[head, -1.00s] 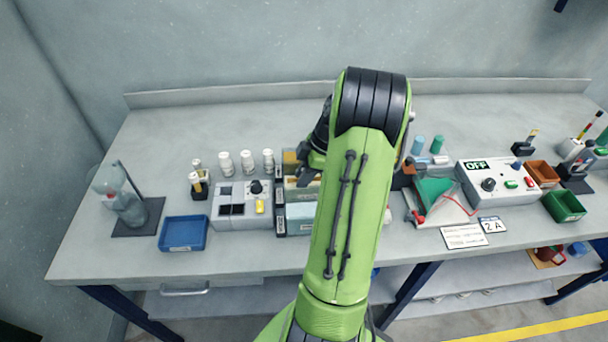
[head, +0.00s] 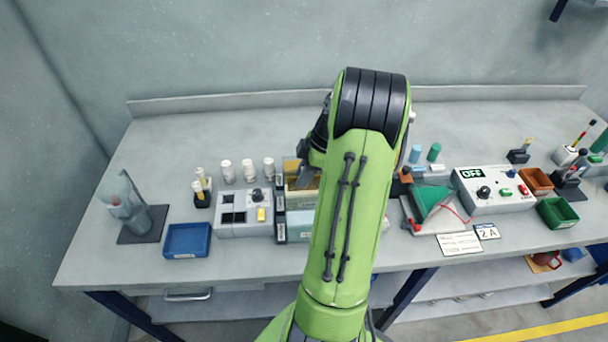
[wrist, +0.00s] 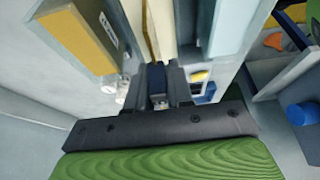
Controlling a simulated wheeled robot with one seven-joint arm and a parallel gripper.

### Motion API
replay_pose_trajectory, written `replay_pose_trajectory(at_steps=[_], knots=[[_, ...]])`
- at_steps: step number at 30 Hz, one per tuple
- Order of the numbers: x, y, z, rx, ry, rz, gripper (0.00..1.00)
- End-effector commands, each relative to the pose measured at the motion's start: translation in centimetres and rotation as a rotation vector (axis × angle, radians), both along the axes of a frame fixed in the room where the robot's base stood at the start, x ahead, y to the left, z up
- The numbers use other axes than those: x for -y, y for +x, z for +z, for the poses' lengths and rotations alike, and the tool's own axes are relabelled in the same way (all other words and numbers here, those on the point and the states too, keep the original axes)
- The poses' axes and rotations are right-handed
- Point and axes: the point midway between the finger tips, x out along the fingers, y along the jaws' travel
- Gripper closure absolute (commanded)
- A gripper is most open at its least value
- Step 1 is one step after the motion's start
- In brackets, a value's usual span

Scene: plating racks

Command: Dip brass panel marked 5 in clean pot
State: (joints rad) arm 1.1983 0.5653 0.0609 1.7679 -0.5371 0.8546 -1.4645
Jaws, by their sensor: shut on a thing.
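My gripper (wrist: 157,90) is shut on a small dark blue piece, seemingly the grip of the brass panel. A thin brass-coloured edge (wrist: 149,32) shows just beyond the fingers in the wrist view; its number cannot be read. The gripper is over the middle, cream pot (wrist: 165,22). Whether the panel is inside it is hard to tell. An amber-topped pot (wrist: 72,38) stands on one side and a pale blue pot (wrist: 232,26) on the other. In the head view, my arm partly hides the pots, with the pale blue pot (head: 300,222) nearest the front.
A grey box with square openings (head: 239,222) and a blue tray (head: 187,240) stand left of the pots. White bottles (head: 248,170) stand behind the box.

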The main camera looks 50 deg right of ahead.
Motion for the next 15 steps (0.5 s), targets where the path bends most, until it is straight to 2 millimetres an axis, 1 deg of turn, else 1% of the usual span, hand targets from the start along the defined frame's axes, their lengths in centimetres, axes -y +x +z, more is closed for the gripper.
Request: replay_pose_trajectory(at_steps=[1, 15], knots=[[0.0, 0.0, 0.7, 0.001, -0.001, 0.001, 1.0], [0.0, 0.0, 3.9, 0.001, -0.001, -0.001, 1.0]])
